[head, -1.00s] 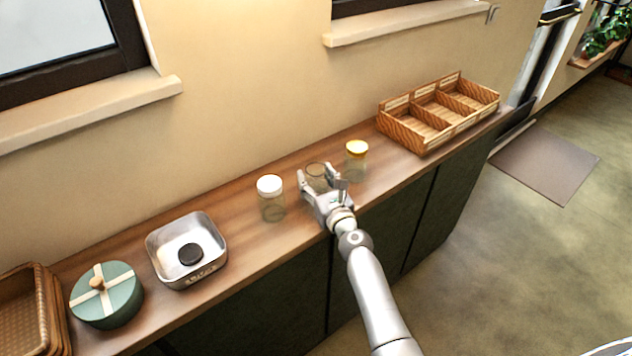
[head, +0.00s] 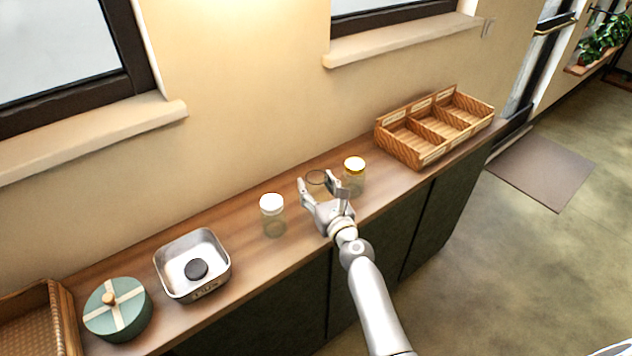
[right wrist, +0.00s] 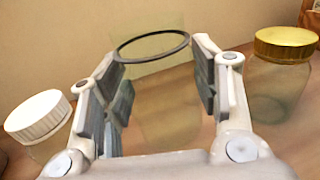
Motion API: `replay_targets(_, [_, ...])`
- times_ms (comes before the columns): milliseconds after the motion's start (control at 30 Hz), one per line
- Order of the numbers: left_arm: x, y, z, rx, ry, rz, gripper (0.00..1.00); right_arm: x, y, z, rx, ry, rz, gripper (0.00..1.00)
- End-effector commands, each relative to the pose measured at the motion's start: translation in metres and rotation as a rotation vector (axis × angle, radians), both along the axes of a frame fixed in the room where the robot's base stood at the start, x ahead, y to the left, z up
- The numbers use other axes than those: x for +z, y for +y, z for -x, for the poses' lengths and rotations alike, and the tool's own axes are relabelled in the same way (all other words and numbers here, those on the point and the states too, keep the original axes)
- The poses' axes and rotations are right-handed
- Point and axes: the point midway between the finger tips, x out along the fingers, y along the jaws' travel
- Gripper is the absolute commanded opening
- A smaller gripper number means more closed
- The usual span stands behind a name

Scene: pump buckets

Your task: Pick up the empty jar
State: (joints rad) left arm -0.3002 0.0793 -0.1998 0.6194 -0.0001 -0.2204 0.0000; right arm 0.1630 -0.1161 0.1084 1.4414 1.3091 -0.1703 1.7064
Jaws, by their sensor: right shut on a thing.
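The empty jar (right wrist: 152,47) is clear glass with a dark ring at its open top. In the right wrist view it stands upright between my finger pads. My right gripper (head: 318,186) is shut on it from the front side of the counter. In the head view its rim (head: 316,176) shows between the fingertips, and its lower part is hidden by the gripper. I cannot clearly see whether its base touches the counter. My left gripper is not in view.
A wooden divided tray (head: 424,160) is further right. A metal pan (head: 165,268) and green round box (head: 103,322) are left. The wall is behind.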

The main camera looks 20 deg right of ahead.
Motion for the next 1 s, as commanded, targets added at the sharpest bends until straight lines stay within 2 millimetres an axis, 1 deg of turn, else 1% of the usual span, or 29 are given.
replay_targets(33, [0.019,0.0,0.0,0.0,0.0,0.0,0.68,0.018,0.001,0.007,0.0,-0.001,-0.001,0.27])
replay_targets(267, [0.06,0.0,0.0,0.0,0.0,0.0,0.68,0.054,0.007,0.036,0.0,-0.001,0.0,0.27])
replay_targets(300, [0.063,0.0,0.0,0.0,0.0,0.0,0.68,0.055,0.009,0.05,0.0,0.001,-0.002,0.27])
replay_targets(333, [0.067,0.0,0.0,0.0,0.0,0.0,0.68,0.058,0.01,0.057,0.0,0.001,-0.002,0.27])
replay_targets(400, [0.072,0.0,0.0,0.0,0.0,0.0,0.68,0.063,0.013,0.073,0.0,0.001,-0.001,0.27])
replay_targets(500, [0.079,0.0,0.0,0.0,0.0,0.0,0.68,0.07,0.016,0.091,0.0,0.0,0.0,0.27])
replay_targets(633, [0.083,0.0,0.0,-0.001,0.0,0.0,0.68,0.077,0.019,0.108,0.0,-0.001,0.0,0.27])
replay_targets(800, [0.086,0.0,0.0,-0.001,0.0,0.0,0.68,0.081,0.021,0.119,0.0,-0.001,0.001,0.27])
replay_targets(1000, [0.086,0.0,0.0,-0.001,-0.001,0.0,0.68,0.082,0.022,0.122,0.0,-0.003,0.0,0.27])
